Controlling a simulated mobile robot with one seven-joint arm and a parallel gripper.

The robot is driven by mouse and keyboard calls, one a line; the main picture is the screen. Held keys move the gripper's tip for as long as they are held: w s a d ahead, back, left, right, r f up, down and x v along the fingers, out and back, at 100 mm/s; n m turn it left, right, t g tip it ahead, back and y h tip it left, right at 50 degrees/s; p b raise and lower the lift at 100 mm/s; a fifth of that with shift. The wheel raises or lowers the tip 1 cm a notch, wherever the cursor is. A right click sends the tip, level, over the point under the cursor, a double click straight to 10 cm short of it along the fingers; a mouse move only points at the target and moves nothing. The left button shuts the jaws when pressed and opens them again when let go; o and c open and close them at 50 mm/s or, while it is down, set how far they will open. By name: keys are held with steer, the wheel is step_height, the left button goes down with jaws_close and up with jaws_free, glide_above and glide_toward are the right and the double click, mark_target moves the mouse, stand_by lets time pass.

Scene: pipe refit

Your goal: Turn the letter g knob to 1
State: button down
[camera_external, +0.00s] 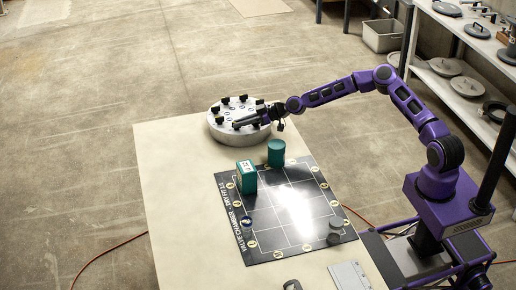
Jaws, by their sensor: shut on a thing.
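A round silver-grey drum (213,130) stands at the far end of the table, with several black knobs around its light top. The letters on it are too small to read, so I cannot tell which knob is g or where it points. My gripper (236,125) reaches in from the right, low over the front right of the drum's top. It is shut on a knob there; the knob itself is mostly hidden by the fingers.
A grey plate (350,276) lies at the front edge. The table's left side is clear.

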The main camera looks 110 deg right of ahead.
steer(key=shift+w+a+r+m+g+h+p, duration=0.1)
steer(key=shift+m+g+h+p, duration=0.15)
steer(key=shift+m+h, duration=0.2)
steer(key=shift+w+a+r+m+g+h+p, duration=0.15)
steer(key=shift+m+g+h, duration=0.1)
steer(key=shift+m+h, duration=0.2)
steer(key=shift+s+f+m+g+h, duration=0.15)
steer(key=shift+m+g+h, duration=0.15)
steer(key=shift+m+h, duration=0.35)
steer(key=shift+d+m+h, duration=0.1)
steer(key=shift+m+h, duration=0.15)
steer(key=shift+h, duration=0.1)
steer(key=c, duration=0.9)
jaws_free()
steer(key=shift+f+g, duration=0.1)
steer(key=shift+g, duration=0.2)
steer(key=v, duration=1.7)
steer(key=shift+s, duration=0.25)
